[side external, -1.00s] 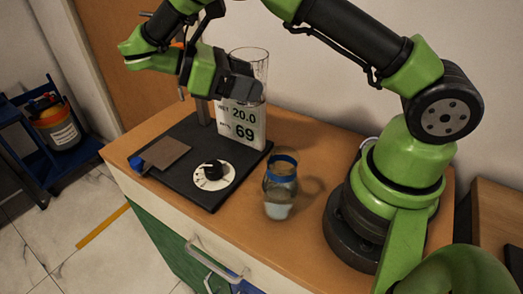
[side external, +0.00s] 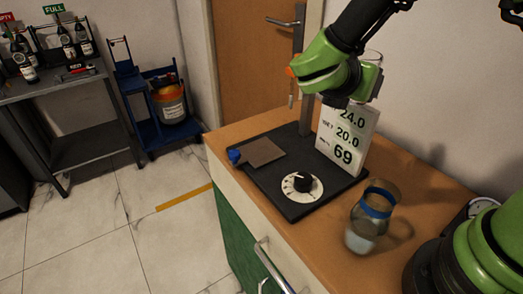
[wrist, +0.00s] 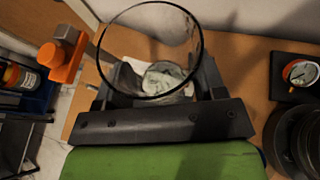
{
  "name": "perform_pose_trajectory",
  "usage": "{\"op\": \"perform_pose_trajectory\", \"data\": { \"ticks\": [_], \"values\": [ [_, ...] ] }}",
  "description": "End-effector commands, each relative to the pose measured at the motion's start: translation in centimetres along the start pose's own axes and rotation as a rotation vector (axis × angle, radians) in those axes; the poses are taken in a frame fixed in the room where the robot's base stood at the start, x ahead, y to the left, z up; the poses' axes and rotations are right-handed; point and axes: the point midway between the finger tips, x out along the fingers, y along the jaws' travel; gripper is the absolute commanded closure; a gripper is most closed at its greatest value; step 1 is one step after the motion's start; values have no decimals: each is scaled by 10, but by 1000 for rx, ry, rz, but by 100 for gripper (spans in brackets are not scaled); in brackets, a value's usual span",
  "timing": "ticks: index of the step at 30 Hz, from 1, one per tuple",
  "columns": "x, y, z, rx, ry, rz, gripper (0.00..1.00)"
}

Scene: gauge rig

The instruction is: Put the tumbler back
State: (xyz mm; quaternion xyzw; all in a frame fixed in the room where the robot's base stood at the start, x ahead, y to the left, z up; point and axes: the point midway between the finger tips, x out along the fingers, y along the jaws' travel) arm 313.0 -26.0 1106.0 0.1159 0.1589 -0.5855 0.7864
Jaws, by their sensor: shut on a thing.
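In the wrist view the tumbler's round rim (wrist: 150,50) and clear wall show between the two jaws. In the side view only a sliver of its rim (side external: 373,53) shows above my gripper; the rest is hidden. Something pale shows through the glass, and I cannot tell what it is. A glass jar (side external: 370,213) with a blue band and clear contents stands on the wooden bench, right of the rig base.
A round gauge (wrist: 300,72) lies to the right.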

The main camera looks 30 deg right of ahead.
Motion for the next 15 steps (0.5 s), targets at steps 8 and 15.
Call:
{"op": "perform_pose_trajectory", "data": {
  "ticks": [8, 15],
  "values": [
    [-16, 27, -31, -129, 1, 296, 64],
    [-21, 67, -52, -156, 0, 377, 64]
  ]
}}
